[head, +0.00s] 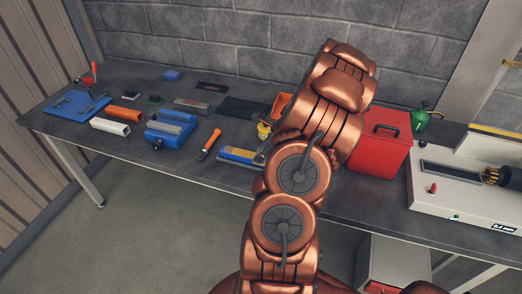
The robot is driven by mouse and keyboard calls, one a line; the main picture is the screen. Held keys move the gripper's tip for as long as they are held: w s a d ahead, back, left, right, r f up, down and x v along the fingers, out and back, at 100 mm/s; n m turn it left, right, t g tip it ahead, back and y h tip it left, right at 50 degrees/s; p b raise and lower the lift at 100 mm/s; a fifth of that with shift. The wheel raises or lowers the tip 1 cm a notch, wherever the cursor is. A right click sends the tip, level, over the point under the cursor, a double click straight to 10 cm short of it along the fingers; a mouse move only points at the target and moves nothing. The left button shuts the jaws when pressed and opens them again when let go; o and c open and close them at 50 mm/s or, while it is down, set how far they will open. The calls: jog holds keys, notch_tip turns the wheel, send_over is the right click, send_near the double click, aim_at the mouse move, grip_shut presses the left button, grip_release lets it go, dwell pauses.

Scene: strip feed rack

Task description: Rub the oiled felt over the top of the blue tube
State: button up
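A blue piece (168,137) with a dark, open-looking end lies on the bench at left centre. It seems to be the blue tube, against or part of a blue block with a grey top (172,126); I cannot tell which. I cannot pick out the oiled felt for sure; a flat dark pad (237,107) lies farther back, left of my arm. My copper-coloured arm rises through the middle of the view and hides part of the bench. My gripper does not show, so what it holds is hidden.
An orange tube (124,114) and a white tube (109,126) lie left of the blue piece. A blue plate (70,105) with a red-handled clamp is at far left. An orange-handled tool (209,145) lies near the front edge. A red box (378,148) stands right of my arm.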

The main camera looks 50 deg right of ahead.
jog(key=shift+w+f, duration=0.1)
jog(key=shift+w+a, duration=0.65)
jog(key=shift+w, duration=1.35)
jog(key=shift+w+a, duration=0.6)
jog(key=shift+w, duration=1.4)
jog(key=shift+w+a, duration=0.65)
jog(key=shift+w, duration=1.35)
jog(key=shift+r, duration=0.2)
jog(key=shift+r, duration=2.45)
